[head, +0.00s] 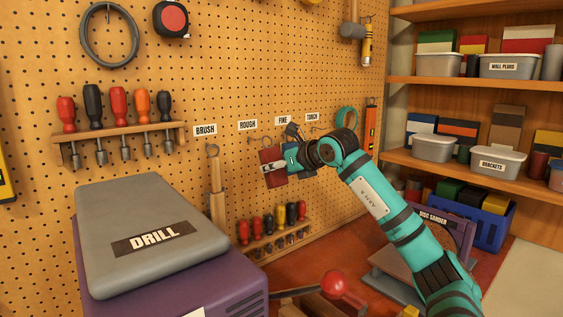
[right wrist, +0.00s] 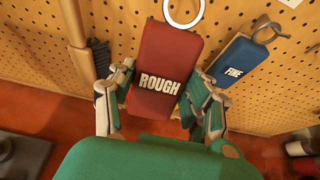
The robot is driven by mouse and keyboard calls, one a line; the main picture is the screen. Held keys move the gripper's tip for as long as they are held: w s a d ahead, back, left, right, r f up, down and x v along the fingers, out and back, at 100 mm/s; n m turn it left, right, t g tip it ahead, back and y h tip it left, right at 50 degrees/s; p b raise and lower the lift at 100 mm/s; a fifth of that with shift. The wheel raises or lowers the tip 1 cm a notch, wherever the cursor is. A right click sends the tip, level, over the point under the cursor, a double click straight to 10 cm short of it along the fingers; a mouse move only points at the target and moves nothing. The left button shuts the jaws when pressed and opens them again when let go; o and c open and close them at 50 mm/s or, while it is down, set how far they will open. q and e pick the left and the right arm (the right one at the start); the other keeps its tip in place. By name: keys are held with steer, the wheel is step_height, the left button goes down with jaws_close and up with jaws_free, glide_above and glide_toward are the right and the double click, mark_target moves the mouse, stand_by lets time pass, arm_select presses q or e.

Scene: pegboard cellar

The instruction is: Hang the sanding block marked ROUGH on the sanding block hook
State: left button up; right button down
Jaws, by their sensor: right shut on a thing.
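The red sanding block marked ROUGH (right wrist: 158,75) is upright between the fingers of my right gripper (right wrist: 160,88), which is shut on its sides. A pale ring (right wrist: 184,8) tops the block, partly cut off by the frame edge. In the head view the red block (head: 271,158) is just in front of the pegboard, below and right of the ROUGH label (head: 247,125). My right gripper (head: 290,160) reaches it from the right. I cannot tell whether the ring is around the hook near that label. My left gripper is not in view.
The blue FINE block (right wrist: 236,62) hangs close to the right of the ROUGH block. A wooden-handled brush (head: 216,190) hangs to the left. A screwdriver rack (head: 270,240) is below, and a grey DRILL case (head: 150,235) stands at the front left.

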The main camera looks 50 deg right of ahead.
steer(key=shift+w+d+p, duration=0.2)
steer(key=shift+w+p, duration=1.4)
steer(key=shift+w, duration=0.25)
steer(key=shift+p+x, duration=0.3)
steer(key=shift+x, duration=0.6)
steer(key=shift+f, duration=0.15)
steer(key=shift+c, duration=2.4)
jaws_free()
steer(key=shift+s, duration=0.1)
steer(key=v, duration=1.2)
